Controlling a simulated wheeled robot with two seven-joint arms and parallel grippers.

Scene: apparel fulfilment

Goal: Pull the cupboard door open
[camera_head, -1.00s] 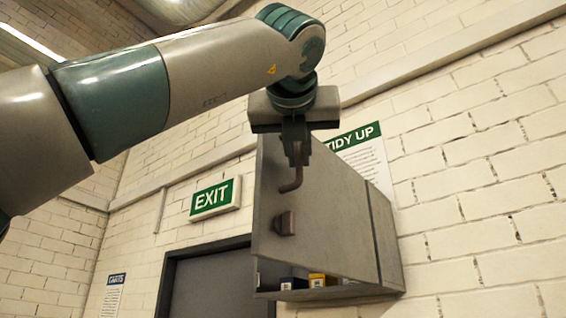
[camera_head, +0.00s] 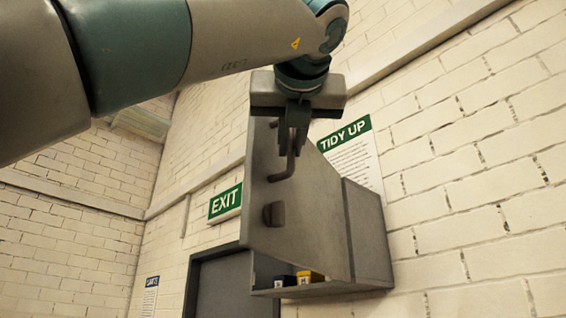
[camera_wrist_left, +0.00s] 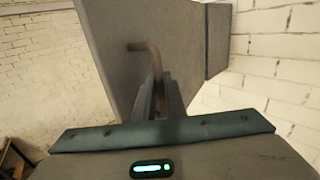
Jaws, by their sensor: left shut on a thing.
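The grey wall cupboard (camera_head: 368,232) hangs on the brick wall, right of centre in the head view. Its door (camera_head: 308,212) stands partly open, swung out from the cupboard body, with a dark latch block (camera_head: 274,214) low on it. My left gripper (camera_head: 292,150) is at the upper part of the door, shut on the bent bar handle (camera_head: 284,176). In the left wrist view the handle (camera_wrist_left: 150,52) runs between the fingers (camera_wrist_left: 160,98), in front of the door (camera_wrist_left: 135,25). My right gripper is not in view.
Small boxes, one blue (camera_head: 285,281) and one yellow (camera_head: 311,277), sit on the cupboard's bottom shelf. An EXIT sign (camera_head: 225,203), a dark doorway (camera_head: 225,285) and a TIDY UP poster (camera_head: 350,150) are around it.

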